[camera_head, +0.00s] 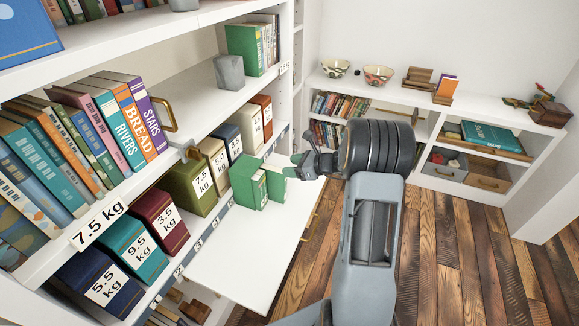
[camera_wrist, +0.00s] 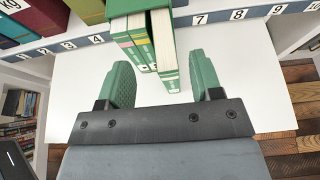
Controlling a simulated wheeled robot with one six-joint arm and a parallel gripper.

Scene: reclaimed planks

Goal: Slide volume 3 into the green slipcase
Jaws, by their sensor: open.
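The green slipcase (camera_head: 243,182) stands upright on the white pull-out board, and its open side faces my gripper (camera_head: 283,178). In the wrist view the slipcase (camera_wrist: 120,6) holds several green-spined volumes side by side. The rightmost volume (camera_wrist: 166,55) sticks out farther toward me than its neighbours (camera_wrist: 136,42). I cannot read its number. My gripper (camera_wrist: 160,62) is open, with one green finger on either side of the protruding spines. I see no grip on anything.
Weight-labelled boxes, among them an olive one (camera_head: 194,187), stand in a row behind the board, along a numbered strip (camera_wrist: 240,14). The white board (camera_head: 225,255) is bare in front of the slipcase. Shelves of books (camera_head: 125,125) rise at left. A low shelf (camera_head: 480,115) stands beyond.

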